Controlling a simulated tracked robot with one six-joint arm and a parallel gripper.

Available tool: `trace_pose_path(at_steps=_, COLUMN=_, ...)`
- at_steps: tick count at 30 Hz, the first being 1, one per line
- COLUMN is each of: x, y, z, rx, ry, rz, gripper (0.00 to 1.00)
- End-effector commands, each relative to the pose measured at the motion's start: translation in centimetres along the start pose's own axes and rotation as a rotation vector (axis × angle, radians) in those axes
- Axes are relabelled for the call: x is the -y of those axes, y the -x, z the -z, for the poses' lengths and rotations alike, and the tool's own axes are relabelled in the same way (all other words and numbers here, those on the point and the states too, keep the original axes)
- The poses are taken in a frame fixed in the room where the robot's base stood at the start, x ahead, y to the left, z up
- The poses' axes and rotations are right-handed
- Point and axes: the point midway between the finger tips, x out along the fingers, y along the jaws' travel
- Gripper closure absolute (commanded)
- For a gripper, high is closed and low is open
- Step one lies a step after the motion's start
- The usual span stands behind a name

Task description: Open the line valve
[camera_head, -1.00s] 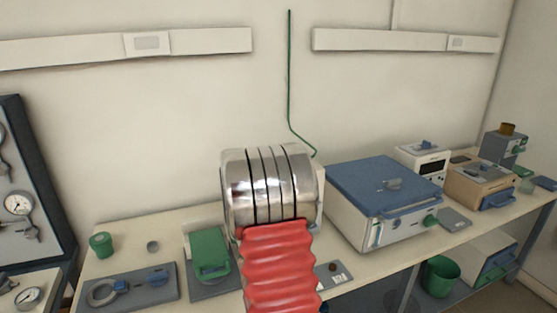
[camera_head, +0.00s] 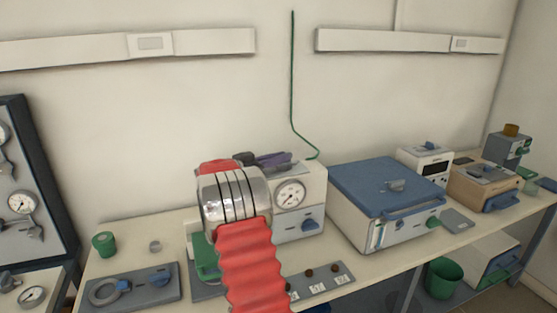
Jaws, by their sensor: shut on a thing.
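A white unit with a round gauge (camera_head: 290,195) and a blue knob (camera_head: 309,225) stands on the bench, partly behind my arm. A green line (camera_head: 293,90) comes down the wall and ends at its top right corner. Dark and purple-grey parts show above the unit, just past my arm's silver and red links. They look like my gripper (camera_head: 265,160), shut at the unit's top, on what seems to be the line valve. My arm hides much of this area, so the valve's shape and position cannot be made out.
A blue-lidded white furnace (camera_head: 390,185) stands close on the right, with smaller devices beyond it. A green-topped device (camera_head: 207,268) is partly behind my arm. A button strip (camera_head: 320,280) lies in front.

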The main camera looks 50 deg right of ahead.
Motion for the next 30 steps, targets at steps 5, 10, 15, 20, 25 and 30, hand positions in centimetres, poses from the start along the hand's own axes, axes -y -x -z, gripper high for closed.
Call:
trace_pose_path(at_steps=5, x=0.83, y=0.41, z=0.25, rx=-0.005, ry=-0.005, rz=-0.064, gripper=1.0)
trace_pose_path(at_steps=10, x=0.94, y=0.38, z=0.3, rx=-0.005, ry=-0.005, rz=-0.131, gripper=1.0)
trace_pose_path(at_steps=15, x=1.03, y=0.35, z=0.28, rx=-0.005, ry=-0.005, rz=-0.183, gripper=1.0)
trace_pose_path(at_steps=20, x=1.08, y=0.33, z=0.34, rx=-0.005, ry=-0.005, rz=-0.215, gripper=1.0)
trace_pose_path(at_steps=25, x=1.07, y=0.33, z=0.44, rx=-0.005, ry=-0.006, rz=-0.231, gripper=1.0)
trace_pose_path(at_steps=30, x=1.05, y=0.34, z=0.5, rx=-0.005, ry=-0.007, rz=-0.236, gripper=1.0)
